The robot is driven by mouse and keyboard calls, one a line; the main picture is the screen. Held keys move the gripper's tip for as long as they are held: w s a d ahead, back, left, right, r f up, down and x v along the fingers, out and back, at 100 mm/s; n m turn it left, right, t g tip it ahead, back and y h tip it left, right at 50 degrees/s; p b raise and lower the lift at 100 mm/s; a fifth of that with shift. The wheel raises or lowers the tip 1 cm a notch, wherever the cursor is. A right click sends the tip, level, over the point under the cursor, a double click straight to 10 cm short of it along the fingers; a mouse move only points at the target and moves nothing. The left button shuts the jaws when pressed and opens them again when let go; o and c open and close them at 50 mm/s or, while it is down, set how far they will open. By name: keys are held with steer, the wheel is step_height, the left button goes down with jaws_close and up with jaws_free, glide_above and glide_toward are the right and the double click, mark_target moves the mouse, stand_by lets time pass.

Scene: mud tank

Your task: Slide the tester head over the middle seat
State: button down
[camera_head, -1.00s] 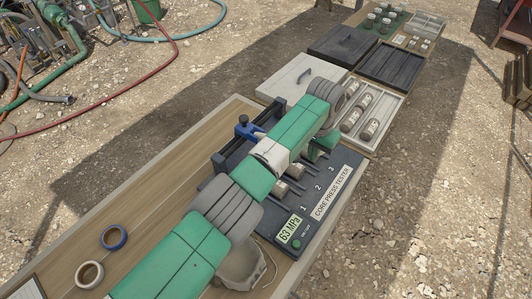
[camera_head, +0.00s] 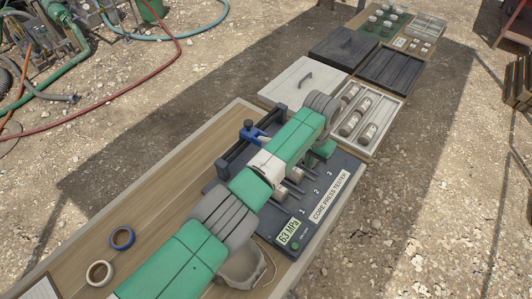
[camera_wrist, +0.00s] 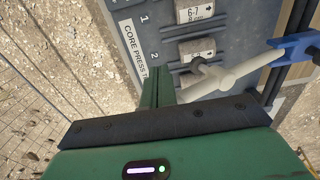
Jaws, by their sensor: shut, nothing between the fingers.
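The core press tester (camera_head: 345,182) is a dark bench unit with seats numbered 1, 2 and 3 and a display of 63 MPa. Its tester head has a blue carriage (camera_head: 252,132) on the rear rail. In the wrist view, the blue part (camera_wrist: 295,48) carries a pale rod that reaches left, with a knob beside the core (camera_wrist: 197,48) at number 2. Another core (camera_wrist: 195,10) lies at number 1. My gripper (camera_wrist: 158,75) is shut and empty, its fingers beside the rod's left end; contact is unclear. Seat 3 is hidden in the wrist view.
A tray (camera_head: 399,104) with several cores, a pale lidded box (camera_head: 290,82) and dark boxes stand beyond the tester. Blue (camera_head: 122,237) and white (camera_head: 99,273) tape rolls lie at the near left. The bench's left side is mostly clear.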

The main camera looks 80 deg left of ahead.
steer(key=shift+s+d+r+p, duration=0.3)
steer(key=shift+s+r+p, duration=0.1)
steer(key=shift+p, duration=0.5)
step_height(320, 180, up, 8)
steer(key=p, duration=0.7)
steer(key=shift+p, duration=0.3)
steer(key=shift+f, duration=0.1)
steer(key=shift+w, duration=0.15)
